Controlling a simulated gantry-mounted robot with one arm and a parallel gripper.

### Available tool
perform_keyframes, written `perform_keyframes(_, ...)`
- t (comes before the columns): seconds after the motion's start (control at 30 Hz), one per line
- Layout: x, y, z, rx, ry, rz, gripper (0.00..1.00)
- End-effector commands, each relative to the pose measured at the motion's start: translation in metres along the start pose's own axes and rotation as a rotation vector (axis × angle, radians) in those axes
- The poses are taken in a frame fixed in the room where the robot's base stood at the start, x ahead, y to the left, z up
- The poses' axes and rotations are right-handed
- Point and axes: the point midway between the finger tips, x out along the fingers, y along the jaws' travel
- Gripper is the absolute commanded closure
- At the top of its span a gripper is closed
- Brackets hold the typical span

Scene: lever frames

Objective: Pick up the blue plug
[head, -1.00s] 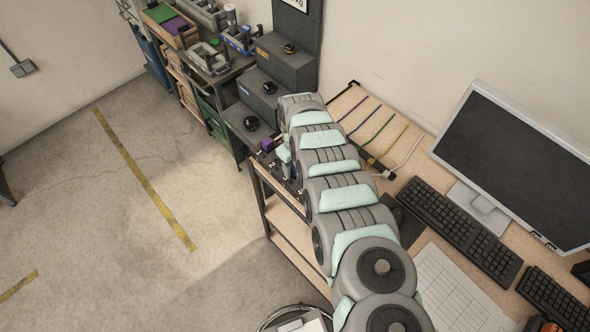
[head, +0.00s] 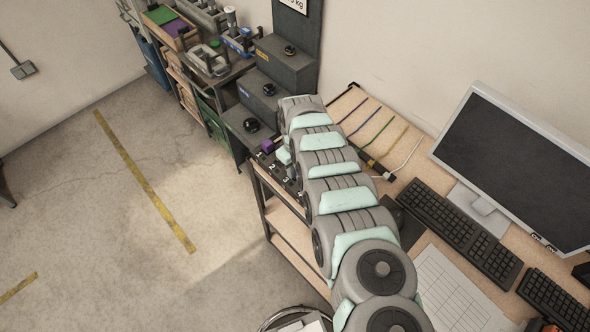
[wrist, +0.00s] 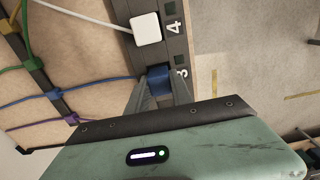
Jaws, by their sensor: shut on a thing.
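The blue plug (wrist: 159,80) is in the wrist view, at the strip's slot marked 3, between the two fingers of my gripper (wrist: 160,92). The fingers are shut on its sides. Its lower part is hidden, so I cannot tell whether it is seated or lifted. The blue cable (wrist: 95,82) lies on the board to its left. The dark numbered strip (wrist: 186,52) runs up the picture.
A white plug (wrist: 146,28) sits close above the blue one by the mark 4. Green, purple and yellow cables lie on the board at left. A monitor (head: 510,150) and keyboard (head: 440,212) stand right of my arm. Open floor (head: 120,230) lies left.

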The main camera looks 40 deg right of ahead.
Motion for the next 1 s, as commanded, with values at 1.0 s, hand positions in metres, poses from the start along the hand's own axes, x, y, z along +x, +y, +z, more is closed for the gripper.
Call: perform_keyframes(1.0, -0.128, 0.001, 0.000, 0.000, 0.000, 0.003, 1.00)
